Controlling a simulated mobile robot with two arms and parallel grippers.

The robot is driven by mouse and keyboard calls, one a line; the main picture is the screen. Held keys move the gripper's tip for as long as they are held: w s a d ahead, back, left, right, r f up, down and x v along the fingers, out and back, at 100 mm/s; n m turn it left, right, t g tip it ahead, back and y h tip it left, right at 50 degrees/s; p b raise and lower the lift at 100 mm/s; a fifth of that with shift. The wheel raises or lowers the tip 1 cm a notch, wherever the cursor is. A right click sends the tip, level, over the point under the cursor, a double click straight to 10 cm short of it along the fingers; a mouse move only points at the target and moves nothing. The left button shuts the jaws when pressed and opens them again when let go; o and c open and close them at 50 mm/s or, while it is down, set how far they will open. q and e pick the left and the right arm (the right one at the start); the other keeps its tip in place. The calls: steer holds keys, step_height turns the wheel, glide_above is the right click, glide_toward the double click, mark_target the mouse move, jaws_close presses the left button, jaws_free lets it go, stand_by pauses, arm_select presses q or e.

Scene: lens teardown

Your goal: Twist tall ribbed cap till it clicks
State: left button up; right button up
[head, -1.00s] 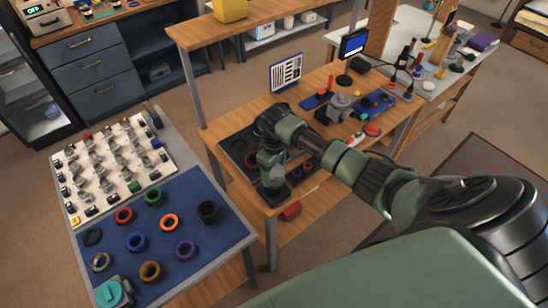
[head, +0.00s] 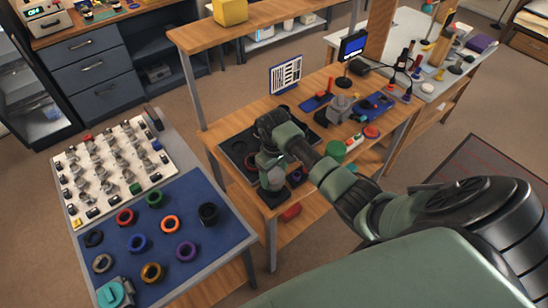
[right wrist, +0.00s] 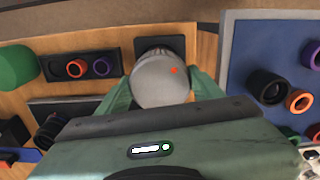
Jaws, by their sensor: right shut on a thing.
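A grey round cap (right wrist: 162,82) with an orange dot on its top stands on a dark square base (right wrist: 172,45) in the right wrist view. My right gripper (right wrist: 160,95) is shut on it, one green finger on each side. In the head view the grey cap (head: 272,180) shows low under my right gripper (head: 270,168), near the front corner of the wooden bench. The hand and wrist hide part of it. My left gripper is not in view.
A dark tray (head: 236,150) with rings lies beside the base. A blue mat (head: 190,222) with several coloured rings is at left. A red piece (head: 290,212) lies on the lower shelf.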

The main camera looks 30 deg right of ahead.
mark_target(274, 174)
steer(key=o, duration=1.4)
step_height(274, 174, up, 7)
steer(key=shift+f+b, duration=0.1)
steer(key=shift+b, duration=0.85)
steer(key=shift+r, duration=0.5)
